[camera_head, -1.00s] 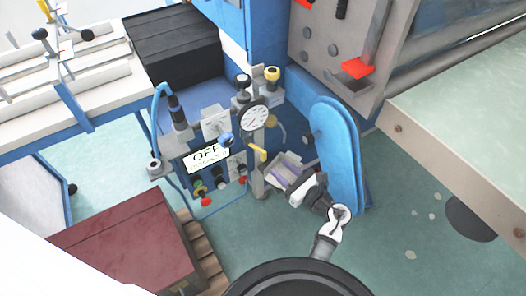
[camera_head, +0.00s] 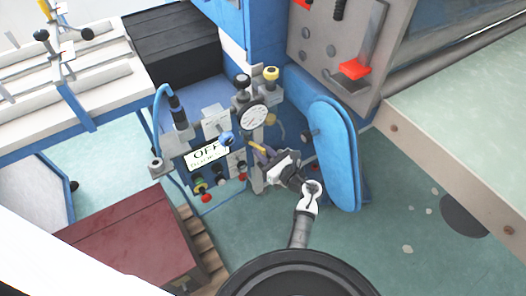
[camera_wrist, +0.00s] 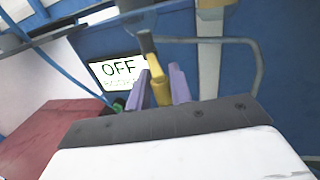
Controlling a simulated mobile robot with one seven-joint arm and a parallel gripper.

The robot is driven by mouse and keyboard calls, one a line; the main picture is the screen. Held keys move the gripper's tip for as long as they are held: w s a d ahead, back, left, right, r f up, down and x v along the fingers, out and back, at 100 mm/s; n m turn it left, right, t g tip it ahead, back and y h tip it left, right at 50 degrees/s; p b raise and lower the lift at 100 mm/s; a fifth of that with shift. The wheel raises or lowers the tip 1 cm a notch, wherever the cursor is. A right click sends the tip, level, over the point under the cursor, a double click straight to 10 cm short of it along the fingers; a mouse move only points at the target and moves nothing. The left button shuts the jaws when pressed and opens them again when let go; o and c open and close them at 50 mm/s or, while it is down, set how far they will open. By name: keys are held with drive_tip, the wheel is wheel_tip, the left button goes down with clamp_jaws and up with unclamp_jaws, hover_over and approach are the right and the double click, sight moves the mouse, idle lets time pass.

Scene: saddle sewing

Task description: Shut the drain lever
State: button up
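The yellow drain lever (camera_head: 257,147) sticks out from the blue machine's front, right of the white OFF sign. It also shows in the wrist view (camera_wrist: 153,65), its lower end lying between my two purple fingers. My gripper (camera_head: 268,153) is at the lever in the head view. In the wrist view my gripper (camera_wrist: 160,88) has its fingers apart, one on each side of the lever. I cannot tell whether either finger touches it.
The white OFF sign (camera_head: 206,156) is left of the lever, with small knobs below it. A round dial gauge (camera_head: 254,118) is just above. A blue rounded panel (camera_head: 335,150) stands to the right, and a dark red box (camera_head: 125,235) at lower left.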

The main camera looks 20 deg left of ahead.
clamp_jaws()
drive_tip(key=shift+d, duration=0.1)
drive_tip(key=shift+r, duration=0.1)
drive_tip(key=shift+s+a+m+t+h+p, duration=0.2)
drive_tip(key=shift+s+m+t+h, duration=0.15)
drive_tip(key=shift+m+t+h, duration=0.5)
drive_tip(key=shift+s+a+m+t+h+p, duration=0.2)
drive_tip(key=shift+s+m+t+h, duration=0.15)
drive_tip(key=shift+m+t+h, duration=0.5)
drive_tip(key=shift+s+a+m+t+h+p, duration=0.2)
drive_tip(key=shift+s+m+t+h, duration=0.25)
drive_tip(key=shift+t, duration=0.65)
drive_tip(key=shift+w+m, duration=0.1)
drive_tip(key=shift+m, duration=0.15)
